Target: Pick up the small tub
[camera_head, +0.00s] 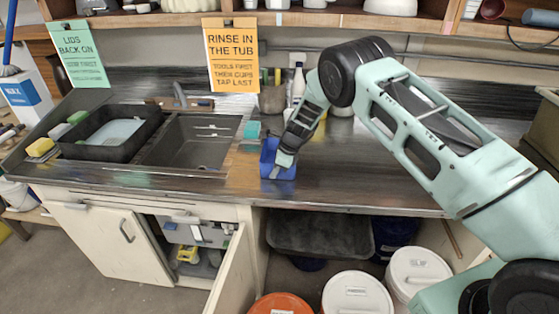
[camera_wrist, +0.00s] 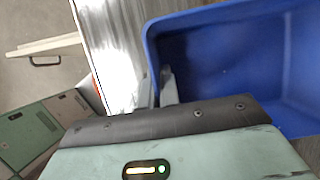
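The small tub is a blue open box (camera_head: 278,171) at the middle of the dark counter, right of the sink. It fills the right of the wrist view (camera_wrist: 235,65), its inside empty where visible. My gripper (camera_head: 283,163) reaches down to the tub from the right. In the wrist view, my gripper's two fingers (camera_wrist: 157,90) sit close together with the tub's side wall between them, one finger inside and one outside. They look shut on that wall. Whether the tub's base touches the counter cannot be told.
A teal cup (camera_head: 252,130) stands just behind and left of the tub. A brown pot (camera_head: 272,99) and a white bottle (camera_head: 298,85) stand behind it. The sink (camera_head: 195,142) and a black basin (camera_head: 110,133) lie left. The counter is bare to the right, under my arm.

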